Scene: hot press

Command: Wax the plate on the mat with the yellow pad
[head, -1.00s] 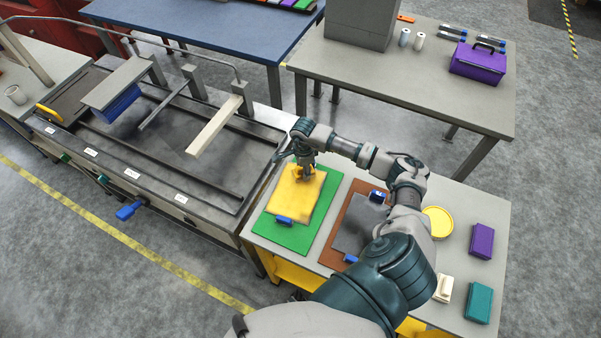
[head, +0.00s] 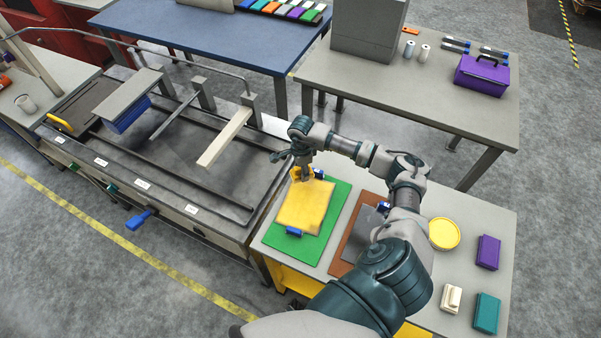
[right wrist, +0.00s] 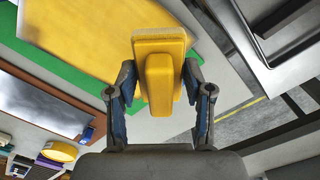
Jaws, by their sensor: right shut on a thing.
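The plate (head: 304,208) lies on the green mat (head: 288,248). Its upper face looks yellow nearly all over, with blue grips at its near and far ends. My right gripper (head: 303,172) is shut on the yellow pad (right wrist: 160,72), with a finger on each side of the pad's raised handle. In the head view the pad is at the plate's far left corner; I cannot tell whether it touches the plate. The plate also shows in the right wrist view (right wrist: 85,25), partly hidden behind the pad. My left gripper is not in view.
A brown mat (head: 341,268) with a grey plate (head: 358,232) lies to the right, partly behind my arm. A round yellow tin (head: 444,233), purple block (head: 487,252), teal block (head: 486,313) and cream block (head: 452,298) stand farther right. The press bench (head: 225,205) borders the left.

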